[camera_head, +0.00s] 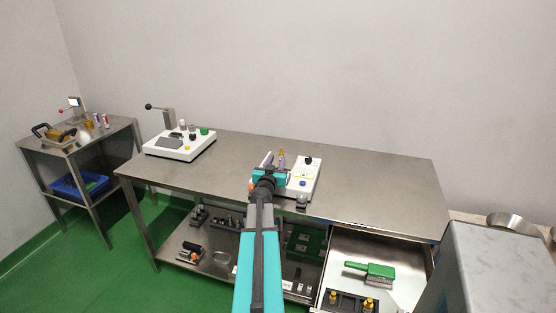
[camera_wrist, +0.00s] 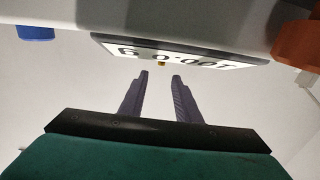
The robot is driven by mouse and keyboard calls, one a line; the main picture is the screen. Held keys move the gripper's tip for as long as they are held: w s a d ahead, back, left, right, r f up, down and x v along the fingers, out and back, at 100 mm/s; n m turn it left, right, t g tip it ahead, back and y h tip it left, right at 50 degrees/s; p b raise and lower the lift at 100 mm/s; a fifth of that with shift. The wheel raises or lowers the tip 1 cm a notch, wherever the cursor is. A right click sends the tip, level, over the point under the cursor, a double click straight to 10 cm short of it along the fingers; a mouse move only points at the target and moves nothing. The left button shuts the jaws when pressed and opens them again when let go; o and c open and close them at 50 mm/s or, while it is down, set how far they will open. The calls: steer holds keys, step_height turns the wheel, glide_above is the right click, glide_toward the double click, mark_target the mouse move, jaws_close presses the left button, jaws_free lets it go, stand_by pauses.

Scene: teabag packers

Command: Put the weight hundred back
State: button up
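My gripper (camera_head: 270,170) is over the left part of a white weighing device (camera_head: 311,176) on the steel table. In the wrist view its two purple fingers (camera_wrist: 160,75) stand apart with a clear gap and nothing visible between them. A small brass-coloured bit (camera_wrist: 161,64) shows just beyond the fingertips, at the edge of the display; I cannot tell whether it is the weight. The display (camera_wrist: 180,52) appears upside down and seems to read 100.00 g. In the drawer, a dark holder (camera_head: 350,300) carries brass weights (camera_head: 368,303), partly cut off by the frame.
An open drawer (camera_head: 400,262) at the right holds a green brush (camera_head: 370,270). Another white device (camera_head: 180,143) with a lever stands at the table's left. The table's right half (camera_head: 380,190) is clear. A blue button (camera_wrist: 35,33) and an orange part (camera_wrist: 297,42) flank the display.

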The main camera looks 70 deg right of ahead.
steer(key=shift+s+a, duration=0.15)
steer(key=shift+a, duration=0.95)
steer(key=shift+s+a, duration=0.2)
steer(key=shift+a, duration=0.85)
steer(key=shift+s+a, duration=0.15)
steer(key=shift+a, duration=0.95)
steer(key=shift+o, duration=0.6)
